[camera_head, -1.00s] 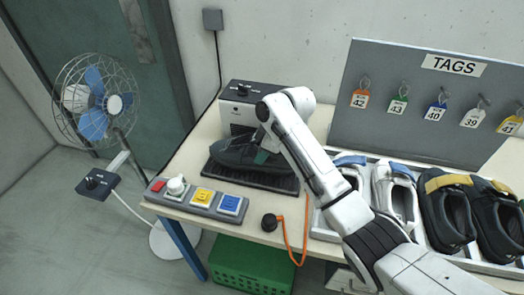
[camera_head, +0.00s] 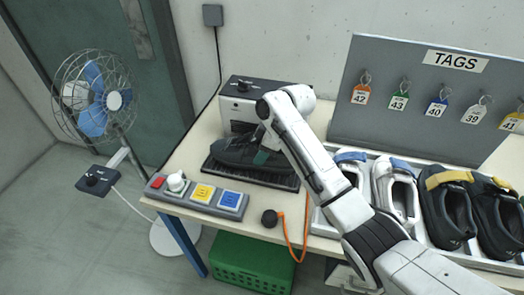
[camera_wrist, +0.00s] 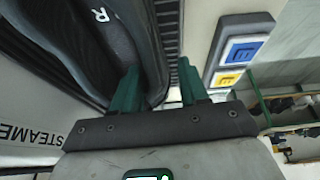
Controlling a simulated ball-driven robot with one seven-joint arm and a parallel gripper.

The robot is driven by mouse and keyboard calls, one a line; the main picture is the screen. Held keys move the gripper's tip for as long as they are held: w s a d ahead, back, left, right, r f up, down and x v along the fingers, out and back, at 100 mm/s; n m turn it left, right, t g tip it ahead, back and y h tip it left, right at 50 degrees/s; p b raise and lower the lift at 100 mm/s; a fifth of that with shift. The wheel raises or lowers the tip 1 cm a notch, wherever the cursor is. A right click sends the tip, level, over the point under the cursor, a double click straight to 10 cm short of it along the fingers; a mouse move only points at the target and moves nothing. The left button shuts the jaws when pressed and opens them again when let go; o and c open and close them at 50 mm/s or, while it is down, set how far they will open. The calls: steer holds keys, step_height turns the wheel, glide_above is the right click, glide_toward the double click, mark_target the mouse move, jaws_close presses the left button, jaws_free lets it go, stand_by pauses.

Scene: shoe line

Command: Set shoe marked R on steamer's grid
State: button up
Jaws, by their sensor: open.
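The dark shoe (camera_head: 232,152) lies on the steamer's black grid (camera_head: 275,180), in front of the steamer's white body with its dark top (camera_head: 242,88). In the wrist view the shoe (camera_wrist: 85,45) fills the upper left and bears a white R. My gripper (camera_wrist: 160,88) has its two green fingers apart. One finger overlaps the shoe near its opening; the other is beyond the shoe's side, over the grid (camera_wrist: 168,30). The shoe's side edge shows between them. Whether a finger touches it I cannot tell. In the head view my arm hides part of the gripper (camera_head: 264,152).
A button panel (camera_head: 200,195) stands at the table's front left, with a dark knob (camera_head: 270,218) on an orange cord right of it. A white tray (camera_head: 325,226) with several shoes is at right, before the tag board (camera_head: 420,120). A fan (camera_head: 95,95) stands left.

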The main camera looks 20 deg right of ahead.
steer(key=b+v, duration=0.1)
steer(key=v, duration=0.9)
steer(key=shift+r, duration=0.4)
steer(key=shift+d, duration=0.1)
